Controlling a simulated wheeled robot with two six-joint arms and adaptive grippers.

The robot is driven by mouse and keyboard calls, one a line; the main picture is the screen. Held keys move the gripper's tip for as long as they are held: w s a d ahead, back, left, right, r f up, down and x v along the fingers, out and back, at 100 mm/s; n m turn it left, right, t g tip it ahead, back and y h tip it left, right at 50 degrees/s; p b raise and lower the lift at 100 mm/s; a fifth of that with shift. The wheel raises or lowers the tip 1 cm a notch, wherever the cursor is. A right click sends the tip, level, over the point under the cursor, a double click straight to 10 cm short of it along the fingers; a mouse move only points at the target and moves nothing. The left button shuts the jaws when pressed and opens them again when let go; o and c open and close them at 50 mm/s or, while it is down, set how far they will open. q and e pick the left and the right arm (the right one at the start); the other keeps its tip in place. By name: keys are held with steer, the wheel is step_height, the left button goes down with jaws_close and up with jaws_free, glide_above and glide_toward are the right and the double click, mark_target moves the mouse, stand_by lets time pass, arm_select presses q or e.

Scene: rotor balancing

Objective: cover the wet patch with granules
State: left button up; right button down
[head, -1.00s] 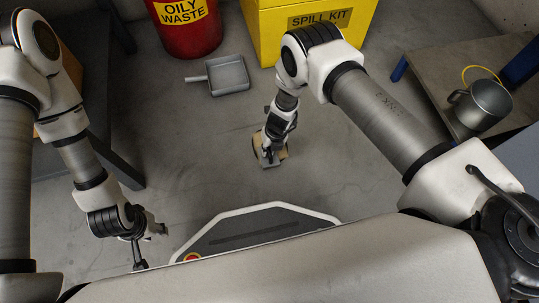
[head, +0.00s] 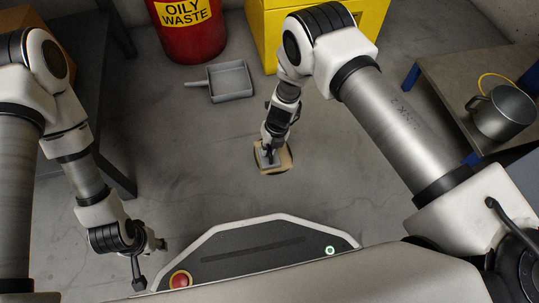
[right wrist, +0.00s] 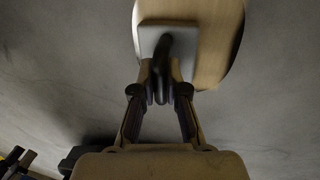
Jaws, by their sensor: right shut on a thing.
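My right gripper (right wrist: 160,92) is shut on the black handle (right wrist: 163,65) of a grey plate-like piece (right wrist: 180,30). A tan, wood-like piece (right wrist: 215,55) with rounded edges shows behind the grey plate. In the head view the tan piece (head: 284,165) is low over the grey floor; I cannot tell whether it touches. My left gripper (head: 150,262) is empty near the front left, its fingers apart. No wet patch stands out clearly on the floor, and I see no loose granules.
A grey dustpan (head: 231,82) lies on the floor ahead. Behind it stand a red oily-waste bin (head: 188,35) and a yellow spill-kit box (head: 268,30). A low table (head: 455,80) with a metal mug (head: 503,112) is on the right. A dark table frame is on the left.

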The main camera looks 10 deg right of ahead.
steer(key=shift+w+f+b, duration=0.25)
steer(key=shift+w+b, duration=0.2)
steer(key=shift+b, duration=0.25)
steer(key=shift+w+r, duration=0.2)
arm_select(q)
steer(key=f, duration=0.1)
steer(key=f+b, duration=0.1)
steer(key=f, duration=0.1)
steer(key=shift+w+f, duration=0.1)
steer(key=shift+w, duration=0.3)
arm_select(e)
steer(key=shift+w+f, duration=0.15)
steer(key=shift+w, duration=0.1)
arm_select(q)
steer(key=shift+f+b, duration=0.4)
steer(key=shift+f, duration=0.05)
arm_select(e)
steer(key=shift+w+a+r, duration=0.1)
steer(key=shift+w+r, duration=0.1)
steer(key=shift+w, duration=0.7)
steer(key=shift+w+r, duration=0.1)
steer(key=shift+w, duration=2.15)
arm_select(q)
steer(key=shift+r, duration=0.1)
